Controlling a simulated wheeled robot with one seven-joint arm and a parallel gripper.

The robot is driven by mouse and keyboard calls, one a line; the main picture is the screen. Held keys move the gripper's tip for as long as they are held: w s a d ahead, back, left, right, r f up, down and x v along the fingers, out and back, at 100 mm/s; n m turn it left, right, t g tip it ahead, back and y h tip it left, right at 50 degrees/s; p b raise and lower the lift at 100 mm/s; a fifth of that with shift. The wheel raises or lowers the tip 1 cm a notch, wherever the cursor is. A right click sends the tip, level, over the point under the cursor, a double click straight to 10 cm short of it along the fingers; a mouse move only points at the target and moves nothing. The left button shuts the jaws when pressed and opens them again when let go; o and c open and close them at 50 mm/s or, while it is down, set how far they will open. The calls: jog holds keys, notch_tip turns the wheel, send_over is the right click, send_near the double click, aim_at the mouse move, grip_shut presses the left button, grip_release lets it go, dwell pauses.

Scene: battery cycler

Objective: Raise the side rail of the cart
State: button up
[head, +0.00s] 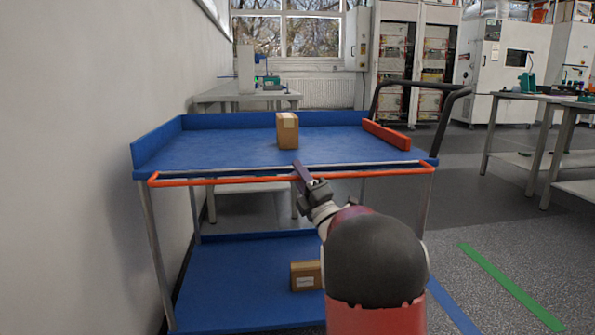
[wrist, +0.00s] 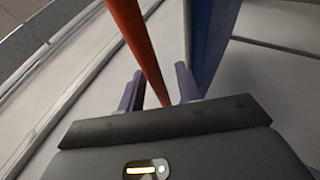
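The cart (head: 215,150) is blue with two decks. Its orange side rail (head: 225,181) runs level along the near edge, at or just below the top deck. My gripper (head: 303,172) is at about the middle of this rail. In the wrist view the orange rail (wrist: 137,45) passes between the two fingers of my gripper (wrist: 158,78). The fingers are apart, with gaps beside the rail, so they are around it and not clamped on it. In the head view my arm hides part of the rail's surroundings and the lower deck.
A cardboard box (head: 287,131) stands on the top deck, and another box (head: 305,275) lies on the lower deck. A black handle (head: 420,86) and an orange bar (head: 386,134) are at the cart's right end. A wall (head: 85,130) stands close on the left.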

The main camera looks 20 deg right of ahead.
jog(key=shift+w+a+r, duration=0.1)
jog(key=shift+w+r, duration=0.2)
jog(key=shift+w, duration=0.15)
jog(key=shift+c, duration=0.2)
grip_shut()
